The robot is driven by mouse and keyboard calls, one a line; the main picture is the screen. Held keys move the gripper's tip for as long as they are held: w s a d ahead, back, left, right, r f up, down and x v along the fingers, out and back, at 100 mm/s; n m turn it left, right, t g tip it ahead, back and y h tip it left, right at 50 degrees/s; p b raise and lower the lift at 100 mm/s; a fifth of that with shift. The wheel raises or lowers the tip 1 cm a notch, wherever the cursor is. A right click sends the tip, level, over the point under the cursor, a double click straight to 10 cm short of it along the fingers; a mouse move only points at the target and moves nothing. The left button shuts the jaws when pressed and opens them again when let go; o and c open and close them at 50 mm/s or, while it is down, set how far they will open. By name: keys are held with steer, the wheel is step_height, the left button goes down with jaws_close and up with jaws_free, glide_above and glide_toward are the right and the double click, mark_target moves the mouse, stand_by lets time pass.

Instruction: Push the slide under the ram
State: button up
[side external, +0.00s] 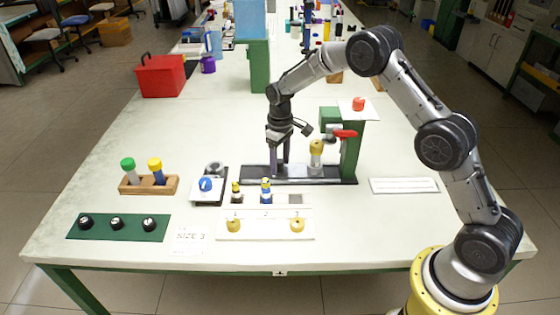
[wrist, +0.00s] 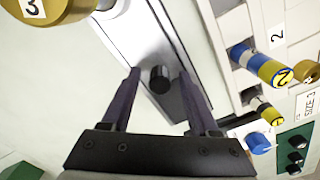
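The slide (wrist: 158,50) is a pale metal plate on a dark track (side external: 342,175), which runs along the base of the green press (side external: 351,150). A black knob (wrist: 160,78) stands on the slide. My gripper (side external: 279,170) points down at the left part of the track. In the wrist view its fingers (wrist: 159,72) are apart on either side of the knob, with a gap showing. A silver cylinder with a brass top (side external: 316,152), marked 3, stands to the right of my gripper. The press has a red handle (side external: 345,133); I cannot clearly make out the ram.
In front are a holder with two small banded rods (side external: 266,192), a white board with yellow knobs (side external: 265,230) and a SIZE 3 card (side external: 190,238). A wooden rack (side external: 148,185) and green dial panel (side external: 117,227) are at left. A white slotted block (side external: 404,186) lies right.

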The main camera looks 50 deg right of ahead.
step_height(320, 180, up, 14)
stand_by(0.6)
steer(key=shift+f, duration=0.1)
step_height(320, 180, down, 14)
steer(key=n, duration=1.4)
steer(key=shift+w, duration=0.1)
jaws_close()
stand_by(0.3)
